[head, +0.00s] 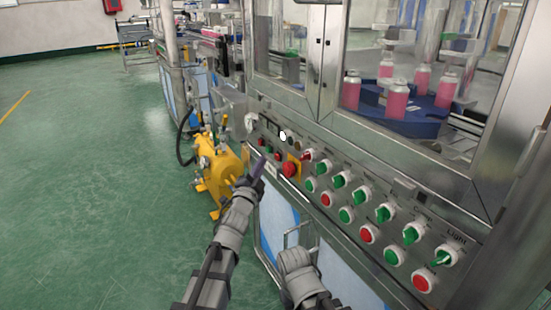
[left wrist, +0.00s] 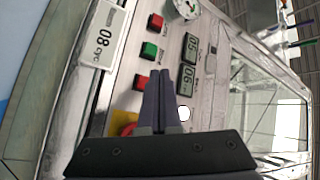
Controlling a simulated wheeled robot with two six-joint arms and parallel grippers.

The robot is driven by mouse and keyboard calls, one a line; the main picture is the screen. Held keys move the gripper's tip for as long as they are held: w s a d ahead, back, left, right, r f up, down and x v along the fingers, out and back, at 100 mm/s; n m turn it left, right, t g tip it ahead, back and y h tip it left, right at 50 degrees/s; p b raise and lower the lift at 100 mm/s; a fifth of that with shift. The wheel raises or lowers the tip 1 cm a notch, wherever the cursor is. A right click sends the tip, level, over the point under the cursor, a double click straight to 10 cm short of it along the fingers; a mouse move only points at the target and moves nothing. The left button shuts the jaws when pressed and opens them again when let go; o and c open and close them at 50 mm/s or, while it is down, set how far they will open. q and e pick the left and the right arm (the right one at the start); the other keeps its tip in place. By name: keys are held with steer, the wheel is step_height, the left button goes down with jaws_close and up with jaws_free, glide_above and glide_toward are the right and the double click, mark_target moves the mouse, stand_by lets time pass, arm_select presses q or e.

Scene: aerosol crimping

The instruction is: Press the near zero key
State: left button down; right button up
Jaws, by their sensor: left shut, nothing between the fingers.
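The control panel (head: 330,177) carries a small group of square keys at its far left end. In the left wrist view these are a red key (left wrist: 155,22), a green key (left wrist: 149,50) and another red key (left wrist: 141,83) closest to my fingers. Their printing is too small to read, so I cannot tell which is the near zero key. My left gripper (head: 259,164) is shut and empty, its fingertips (left wrist: 160,72) overlapping the panel beside the closest red key. I cannot tell whether they touch it. My right gripper is not in view.
Two small displays (left wrist: 190,47) and a round gauge (left wrist: 186,9) sit near the keys. A red emergency button (head: 290,169) on a yellow plate is close to my left gripper. Several green and red knobs and buttons line the panel. A yellow pump (head: 222,165) stands left.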

arm_select(q)
steer(key=shift+w+d, duration=0.4)
steer(key=shift+d, duration=0.35)
steer(key=shift+w+d, duration=0.1)
stand_by(1.6)
steer(key=shift+w+d, duration=0.15)
steer(key=shift+d, duration=0.15)
steer(key=shift+w+d, duration=0.2)
steer(key=shift+d, duration=0.1)
stand_by(0.7)
stand_by(0.3)
steer(key=shift+s+a, duration=0.45)
steer(key=shift+a, duration=0.25)
steer(key=shift+s+a, duration=0.4)
steer(key=shift+a, duration=0.3)
steer(key=shift+s+a, duration=0.45)
steer(key=shift+a, duration=0.3)
steer(key=shift+s+a, duration=0.4)
steer(key=shift+a, duration=0.3)
steer(key=shift+f, duration=0.1)
